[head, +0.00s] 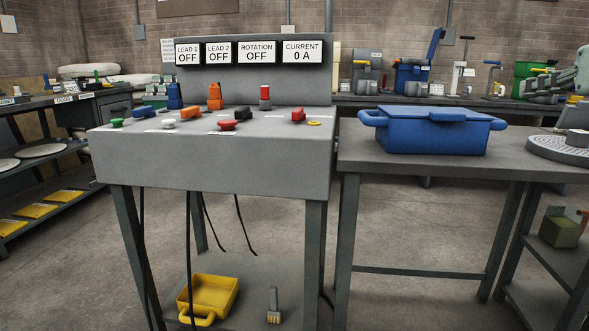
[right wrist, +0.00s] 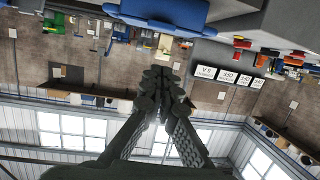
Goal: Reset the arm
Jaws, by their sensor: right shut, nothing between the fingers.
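My right gripper (right wrist: 160,75) is shut and empty in the right wrist view, its two fingers meeting at the tips. That view is upside down, with the windows at the bottom. In the head view, my right arm comes in at the right edge, and the right gripper (head: 536,88) is held in the air above the right-hand table, to the right of the blue lidded bin (head: 440,132). It touches nothing that I can see. My left arm and gripper are not in view.
A grey control console (head: 215,160) with coloured buttons stands in front; its displays (head: 248,52) read OFF, OFF, OFF and 0 A. A grey table (head: 400,165) holds the blue bin and a round grey plate (head: 562,148). A yellow bin (head: 210,295) and a brush (head: 274,305) sit below the console.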

